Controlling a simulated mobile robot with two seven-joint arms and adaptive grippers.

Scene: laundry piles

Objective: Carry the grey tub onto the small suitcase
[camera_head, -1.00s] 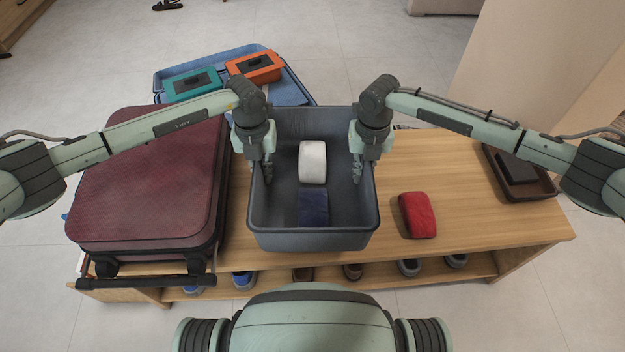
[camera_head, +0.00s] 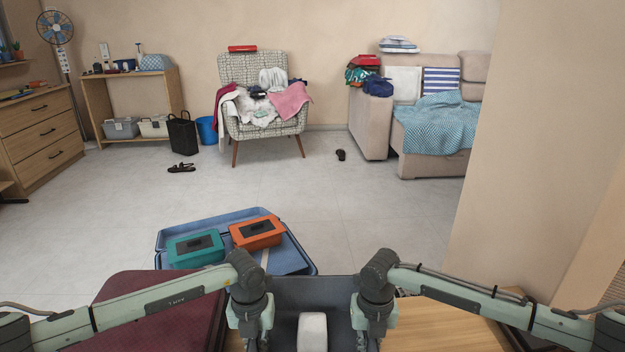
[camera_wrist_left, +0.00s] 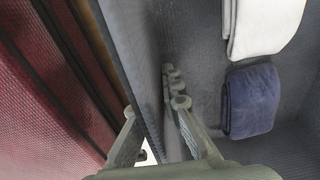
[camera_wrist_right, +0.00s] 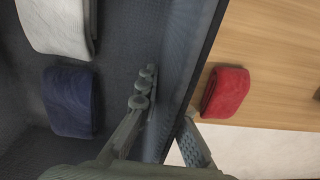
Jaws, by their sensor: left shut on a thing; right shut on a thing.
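The grey tub (camera_head: 313,288) is between my two arms at the bottom of the head view, its near part cut off. It holds a white folded cloth (camera_head: 312,330) and a navy folded cloth (camera_wrist_left: 251,100). My left gripper (camera_head: 250,342) is shut on the tub's left wall, one finger inside and one outside, as the left wrist view shows (camera_wrist_left: 155,115). My right gripper (camera_head: 374,342) is shut on the right wall in the same way (camera_wrist_right: 165,110). A closed maroon suitcase (camera_head: 150,318) lies flat to the left, partly under my left arm; it also shows beside the tub in the left wrist view (camera_wrist_left: 40,110).
Behind, an open blue suitcase (camera_head: 218,226) holds a teal box (camera_head: 195,250) and an orange box (camera_head: 257,232). A wall (camera_head: 540,130) stands at right.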

